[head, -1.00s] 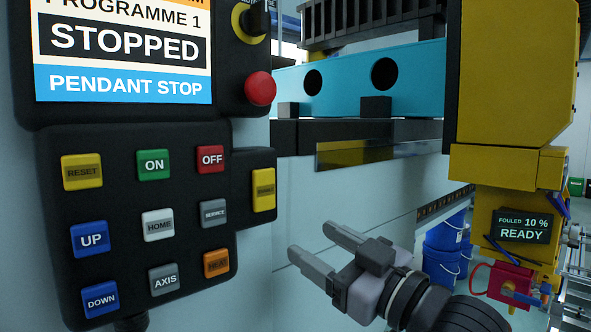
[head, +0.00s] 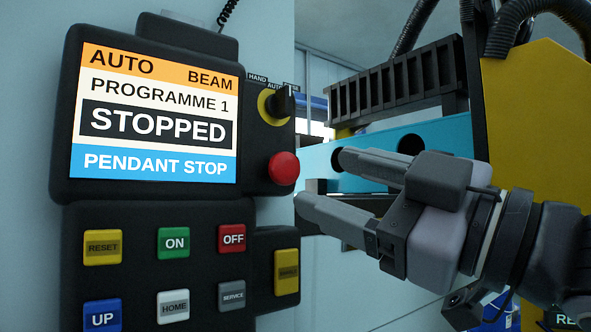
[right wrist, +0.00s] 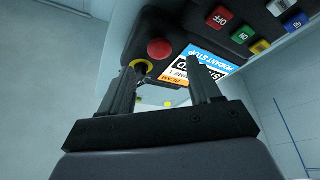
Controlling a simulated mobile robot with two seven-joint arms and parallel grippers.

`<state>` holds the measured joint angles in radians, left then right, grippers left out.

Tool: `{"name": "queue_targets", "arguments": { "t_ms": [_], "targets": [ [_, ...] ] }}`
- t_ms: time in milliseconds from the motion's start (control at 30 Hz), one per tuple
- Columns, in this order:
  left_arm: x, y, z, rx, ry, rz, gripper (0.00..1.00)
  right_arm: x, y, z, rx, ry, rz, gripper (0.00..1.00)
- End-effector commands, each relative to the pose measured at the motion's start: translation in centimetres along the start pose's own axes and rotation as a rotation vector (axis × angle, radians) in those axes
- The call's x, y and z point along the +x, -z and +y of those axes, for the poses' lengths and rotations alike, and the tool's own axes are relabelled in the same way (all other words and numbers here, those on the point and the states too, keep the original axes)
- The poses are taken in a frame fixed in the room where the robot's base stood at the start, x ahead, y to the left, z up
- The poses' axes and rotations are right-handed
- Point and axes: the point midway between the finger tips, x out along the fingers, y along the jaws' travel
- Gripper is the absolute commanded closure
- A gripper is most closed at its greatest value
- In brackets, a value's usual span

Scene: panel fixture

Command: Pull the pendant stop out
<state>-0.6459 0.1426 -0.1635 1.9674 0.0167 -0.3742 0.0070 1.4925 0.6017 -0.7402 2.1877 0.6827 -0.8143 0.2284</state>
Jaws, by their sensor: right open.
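The pendant stop is a red mushroom button (head: 284,169) at the lower right of the pendant's screen housing. It also shows in the right wrist view (right wrist: 160,48), beyond the fingertips and roughly between them. The pendant screen (head: 155,115) reads STOPPED and PENDANT STOP. My right gripper (head: 322,180) is open and empty, just right of the button in the head view, with its fingers pointing left toward the pendant. A gap shows between the fingertips and the button. My left gripper is not in view.
A black selector knob on a yellow ring (head: 275,104) sits just above the button. The key panel (head: 140,245) with several coloured keys lies below. A blue beam (head: 322,158) and a yellow machine body (head: 530,110) stand behind my right arm.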

Motion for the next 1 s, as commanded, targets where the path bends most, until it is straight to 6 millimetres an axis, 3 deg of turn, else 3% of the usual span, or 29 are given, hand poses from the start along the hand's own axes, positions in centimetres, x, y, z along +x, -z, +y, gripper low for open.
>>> {"name": "queue_targets", "arguments": {
  "t_ms": [200,400,767,933,967,1000],
  "targets": [
    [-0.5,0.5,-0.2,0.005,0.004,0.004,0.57,3.5,0.2,0.1,0.001,0.001,0.001,0.37],
    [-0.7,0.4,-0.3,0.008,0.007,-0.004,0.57,5.7,0.1,0.0,0.000,0.001,0.000,0.37],
    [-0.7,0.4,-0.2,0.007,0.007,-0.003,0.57,6.3,0.0,0.0,-0.002,0.000,0.000,0.37],
    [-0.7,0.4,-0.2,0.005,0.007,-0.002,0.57,6.2,0.0,0.0,-0.001,0.000,0.000,0.93],
    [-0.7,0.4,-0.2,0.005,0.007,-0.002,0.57,6.2,0.0,0.0,-0.001,0.000,0.000,1.00],
    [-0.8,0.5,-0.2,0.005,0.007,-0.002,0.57,6.2,0.0,0.0,-0.001,0.001,0.000,1.00]
  ]
}}
